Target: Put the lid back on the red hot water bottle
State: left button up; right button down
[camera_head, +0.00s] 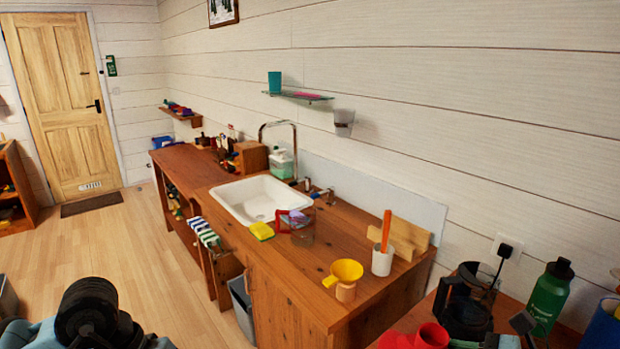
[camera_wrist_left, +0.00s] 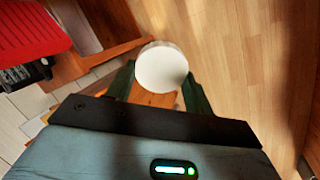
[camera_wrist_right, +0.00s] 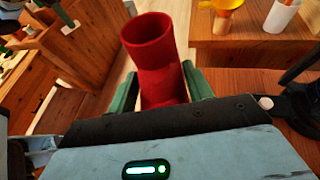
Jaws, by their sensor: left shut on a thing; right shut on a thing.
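The red hot water bottle shows in the right wrist view as a red tube-shaped neck (camera_wrist_right: 150,52) with its round mouth open and uncovered. My right gripper (camera_wrist_right: 161,80) is shut on it, with a green finger on each side. In the head view the red mouth (camera_head: 431,336) shows at the bottom edge. A round white lid (camera_wrist_left: 162,68) is between the green fingers of my left gripper (camera_wrist_left: 159,80), which is shut on it. A ribbed red surface (camera_wrist_left: 30,28) at the upper left of the left wrist view looks like the bottle's body. The lid is apart from the mouth.
A wooden counter (camera_head: 300,262) with a white sink (camera_head: 255,197) stands ahead. It holds a yellow funnel (camera_head: 345,271) and a white cup (camera_head: 382,261). A black coffee maker (camera_head: 465,305) and a green bottle (camera_head: 549,295) stand at the right. The floor at left is open.

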jog(key=shift+r, duration=0.1)
jog(key=w+a+f+n+g+y, duration=0.1)
jog(key=a+n+g, duration=0.3)
jog(key=a, duration=0.4)
jog(key=w+a+f+n+g+y, duration=0.1)
jog(key=a+n+g, duration=0.3)
jog(key=a, duration=0.4)
jog(key=shift+g+y, duration=0.3)
jog(key=shift+g, duration=0.1)
jog(key=shift+d, duration=0.1)
pick_arm(q)
jog(key=shift+d+r, duration=0.1)
jog(key=w+d+r+m+y, duration=0.1)
jog(key=w+d+r+y, duration=0.1)
jog(key=d+r, duration=0.5)
jog(key=w+d+r+m+y, duration=0.2)
jog(key=w+d+r, duration=0.2)
jog(key=d, duration=1.3)
notch_tip(320, 180, up, 4)
jog(key=shift+w+f+m, duration=0.1)
jog(key=shift+w+m, duration=0.1)
jog(key=shift+m, duration=0.1)
jog(key=shift+f, duration=0.1)
jog(key=shift+f, duration=1.9)
